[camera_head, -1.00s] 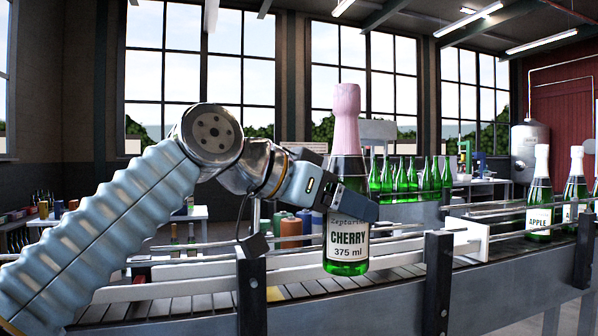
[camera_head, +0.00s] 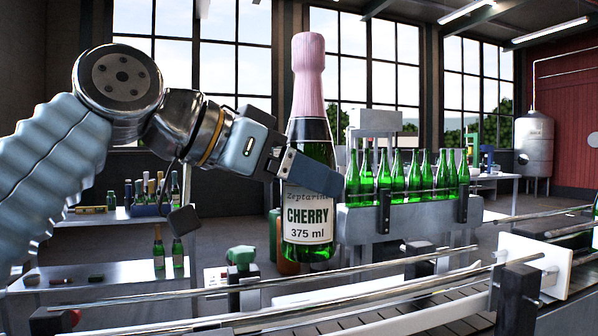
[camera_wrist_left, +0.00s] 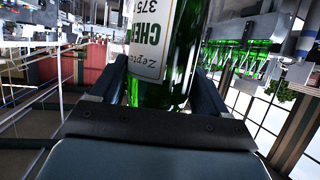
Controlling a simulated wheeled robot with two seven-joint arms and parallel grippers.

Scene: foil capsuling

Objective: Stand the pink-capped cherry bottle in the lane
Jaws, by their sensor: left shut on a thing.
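The pink-capped cherry bottle (camera_head: 309,150) is green with a dark neck and a white "CHERRY 375 ml" label. It is upright in the head view. My left gripper (camera_head: 315,175) is shut on it around the upper body, just above the label. The bottle's base appears above and behind the near rail of the lane (camera_head: 420,312); I cannot see it touching anything. My right gripper is not in view.
Metal guide rails (camera_head: 350,285) run along the lane, with a black post (camera_head: 518,300) and a white plate (camera_head: 535,262) at right. Green bottles (camera_head: 415,172) stand on a grey machine behind. A side table (camera_head: 110,275) is at left.

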